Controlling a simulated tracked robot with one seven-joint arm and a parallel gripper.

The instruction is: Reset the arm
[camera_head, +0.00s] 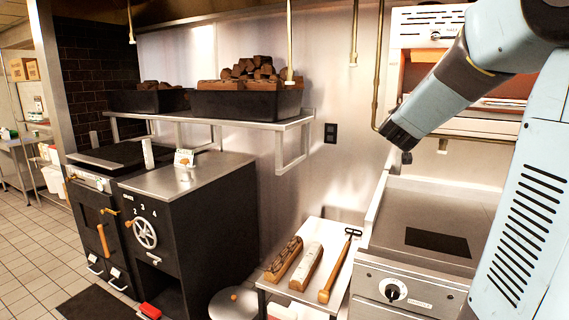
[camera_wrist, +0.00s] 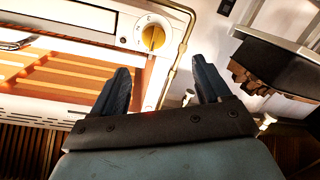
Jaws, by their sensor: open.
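My arm reaches in from the upper right of the head view, light blue with a dark wrist. My gripper (camera_head: 403,155) points down and left in front of the steel back wall, above the flat griddle. In the wrist view my gripper (camera_wrist: 168,88) shows two dark fingers spread apart, with nothing between them. It touches nothing that I can see.
An orange-lit oven (camera_head: 490,80) hangs behind my arm; its yellow knob (camera_wrist: 153,37) shows past the fingers. The griddle (camera_head: 425,210) lies below. Black bins of wood (camera_head: 245,104) stand on a wall shelf (camera_head: 240,122).

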